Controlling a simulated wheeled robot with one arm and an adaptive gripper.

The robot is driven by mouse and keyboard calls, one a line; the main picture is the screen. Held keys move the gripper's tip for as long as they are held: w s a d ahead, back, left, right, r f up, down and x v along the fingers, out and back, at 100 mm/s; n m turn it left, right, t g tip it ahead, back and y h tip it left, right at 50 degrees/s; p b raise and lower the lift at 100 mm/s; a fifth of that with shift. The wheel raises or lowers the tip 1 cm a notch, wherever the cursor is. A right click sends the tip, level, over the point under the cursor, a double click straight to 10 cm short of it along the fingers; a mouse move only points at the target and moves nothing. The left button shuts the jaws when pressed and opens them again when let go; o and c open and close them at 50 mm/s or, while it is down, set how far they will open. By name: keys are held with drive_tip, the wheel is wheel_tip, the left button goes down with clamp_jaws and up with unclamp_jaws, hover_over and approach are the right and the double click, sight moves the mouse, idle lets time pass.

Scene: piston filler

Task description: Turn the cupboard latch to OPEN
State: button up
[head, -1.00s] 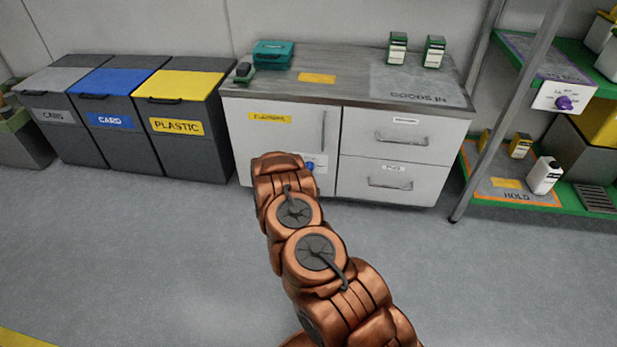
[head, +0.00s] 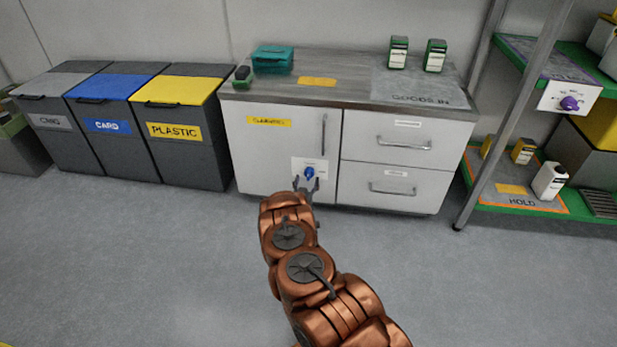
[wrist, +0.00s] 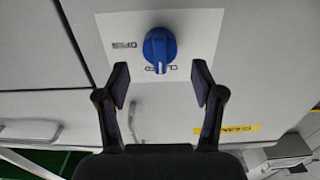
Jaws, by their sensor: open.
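The cupboard latch is a blue knob (head: 309,172) on a white plate (head: 297,164), low on the left cupboard door (head: 262,152). In the wrist view the blue knob (wrist: 160,45) has a white mark toward the lettering that reads CLOSED, partly covered by the knob. The word OPEN stands to the knob's left there, upside down. My gripper (head: 306,185) is in front of the plate; in the wrist view my gripper (wrist: 160,80) has its fingers apart, empty, just short of the knob and roughly centred on it.
A vertical door handle (head: 323,134) is above the knob, and drawers (head: 405,160) are to the right. Bins (head: 185,130) stand left, and a shelf rack (head: 500,110) stands right. The floor in front is clear. A teal box (head: 272,60) sits on the worktop.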

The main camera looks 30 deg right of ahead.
sight(308, 176)
drive_tip(key=shift+b+x, duration=0.45)
drive_tip(key=shift+x, duration=1.55)
drive_tip(key=shift+c, duration=0.4)
clamp_jaws()
